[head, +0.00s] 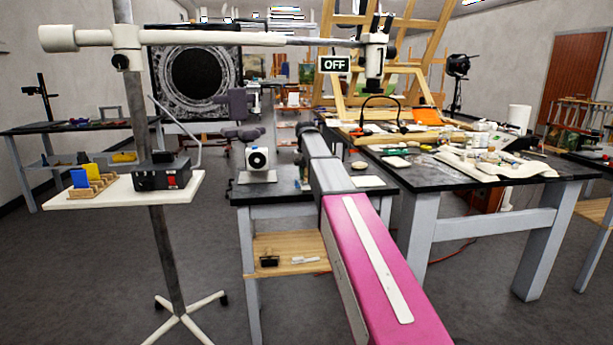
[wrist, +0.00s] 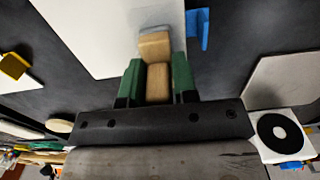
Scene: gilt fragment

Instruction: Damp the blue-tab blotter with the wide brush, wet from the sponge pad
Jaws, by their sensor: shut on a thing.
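In the wrist view my gripper (wrist: 158,85), with green fingers, is shut on a tan wooden piece (wrist: 156,48), which looks like the wide brush's handle. Its far end reaches over a white sheet (wrist: 85,25), apparently the blotter. A blue tab (wrist: 198,28) shows beside the sheet's right edge. A greyer patch lies around the brush end; I cannot tell whether it is bristles, shadow or damp, nor whether the brush touches the sheet. In the head view my arm hides the gripper. A round tan pad (wrist: 60,126) at lower left may be the sponge pad.
A yellow-tabbed thing (wrist: 14,66) lies at left in the wrist view. A pale plate (wrist: 285,78) and a white device with a black disc (wrist: 280,135) stand at right. In the head view, a cluttered black table (head: 480,182) is at right and a stand's white shelf (head: 115,196) at left.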

